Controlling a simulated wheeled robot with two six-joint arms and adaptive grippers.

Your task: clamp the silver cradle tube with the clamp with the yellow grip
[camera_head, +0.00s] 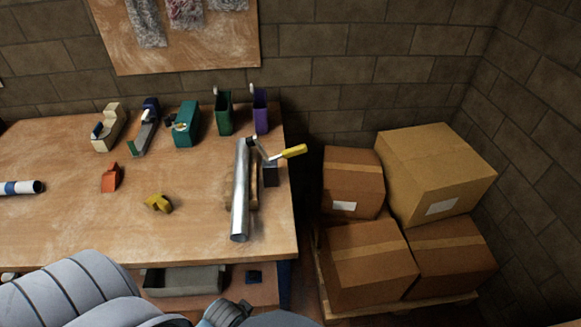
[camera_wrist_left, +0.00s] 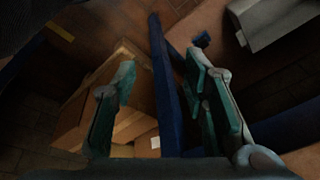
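The silver tube (camera_head: 241,190) lies lengthwise on a wooden cradle (camera_head: 254,187) near the right end of the workbench. The clamp's yellow grip (camera_head: 293,151) sticks out to the right beside the tube's far end. Its metal arm (camera_head: 262,150) angles back towards the tube; I cannot tell whether it touches it. My left gripper (camera_wrist_left: 162,85) is open and empty in the left wrist view, its two teal-padded fingers wide apart, with the floor, boxes and a blue bench leg beyond. In the head view only grey arm links show at the bottom. My right gripper is not seen.
Tape dispensers (camera_head: 186,124) and upright holders (camera_head: 224,113) line the back of the bench (camera_head: 70,225). An orange piece (camera_head: 110,177) and a yellow piece (camera_head: 158,203) lie left of the tube. Cardboard boxes (camera_head: 368,262) stand on a pallet to the right. A grey tray (camera_head: 185,280) sits on the lower shelf.

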